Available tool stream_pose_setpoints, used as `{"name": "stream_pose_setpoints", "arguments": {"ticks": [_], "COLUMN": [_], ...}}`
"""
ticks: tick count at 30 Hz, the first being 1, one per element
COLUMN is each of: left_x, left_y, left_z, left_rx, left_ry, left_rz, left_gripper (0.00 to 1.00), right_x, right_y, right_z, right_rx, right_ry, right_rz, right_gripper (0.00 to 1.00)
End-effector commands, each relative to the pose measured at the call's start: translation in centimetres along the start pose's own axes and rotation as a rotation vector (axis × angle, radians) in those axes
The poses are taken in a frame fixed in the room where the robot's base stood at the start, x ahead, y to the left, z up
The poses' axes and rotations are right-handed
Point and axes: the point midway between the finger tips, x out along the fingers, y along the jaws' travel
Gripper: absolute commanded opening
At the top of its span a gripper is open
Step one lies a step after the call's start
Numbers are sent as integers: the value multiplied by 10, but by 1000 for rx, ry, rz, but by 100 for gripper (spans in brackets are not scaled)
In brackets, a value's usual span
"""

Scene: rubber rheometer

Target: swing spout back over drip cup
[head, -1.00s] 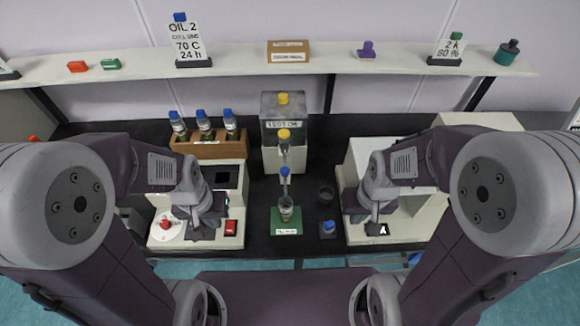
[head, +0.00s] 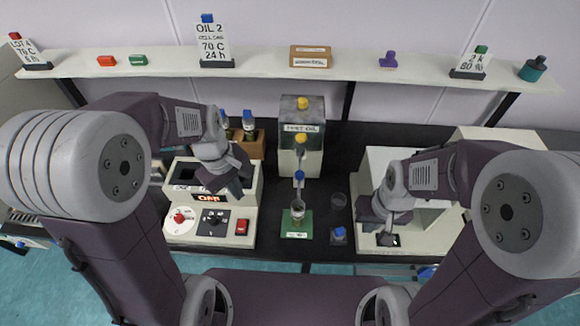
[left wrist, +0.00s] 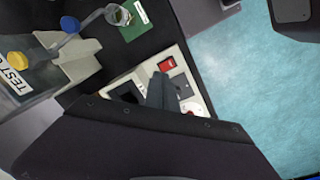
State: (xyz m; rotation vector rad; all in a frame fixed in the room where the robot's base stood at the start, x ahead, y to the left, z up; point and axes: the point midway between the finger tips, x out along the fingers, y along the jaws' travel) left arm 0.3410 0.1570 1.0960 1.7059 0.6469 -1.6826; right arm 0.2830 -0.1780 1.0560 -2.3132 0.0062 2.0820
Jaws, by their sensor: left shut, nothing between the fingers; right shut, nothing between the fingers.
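The test oil tank (head: 302,125) stands at the back middle, with a yellow knob (head: 300,139) on its front. The spout (head: 299,184), with a blue knob (head: 299,175), points forward over a glass beaker (head: 297,211) on a green plate (head: 296,229). The dark drip cup (head: 338,201) stands just right of the beaker; the spout is not over it. My left gripper (head: 237,188) is shut and empty above the left white instrument, left of the spout. The left wrist view also shows the blue knob (left wrist: 70,24) and beaker (left wrist: 118,15). My right gripper (head: 386,239) is shut and empty at the right white machine.
The left instrument (head: 185,230) has a lit display, a dial and a red switch. A blue-topped item (head: 339,236) stands in front of the drip cup. A bottle rack (head: 258,145) is behind the left gripper. The dark bench between spout and left instrument is clear.

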Motion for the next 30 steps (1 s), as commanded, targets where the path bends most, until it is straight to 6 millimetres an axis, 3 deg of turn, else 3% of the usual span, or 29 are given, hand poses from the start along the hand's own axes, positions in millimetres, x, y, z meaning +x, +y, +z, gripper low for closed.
{"name": "stream_pose_setpoints", "arguments": {"ticks": [1,6,11,16,26,30], "left_x": [-19,-53,-55,-36,-34,-24], "left_y": [24,99,145,143,143,143], "left_z": [-9,-33,-48,-44,-44,-41], "left_rx": [-112,-438,-490,-489,-486,-485], "left_ry": [-21,-112,-160,-184,-183,-184], "left_rz": [10,20,18,-37,-35,-37], "left_gripper": [0,0,0,0,0,0], "right_x": [-15,-49,-76,-88,-86,-90], "right_y": [0,-1,-2,-2,-2,-2], "right_z": [-2,-5,-8,-9,-9,-9], "right_rx": [0,0,0,0,0,0], "right_ry": [1,1,1,1,1,1], "right_rz": [0,0,0,0,0,0], "right_gripper": [0,0,0,0,0,0]}}
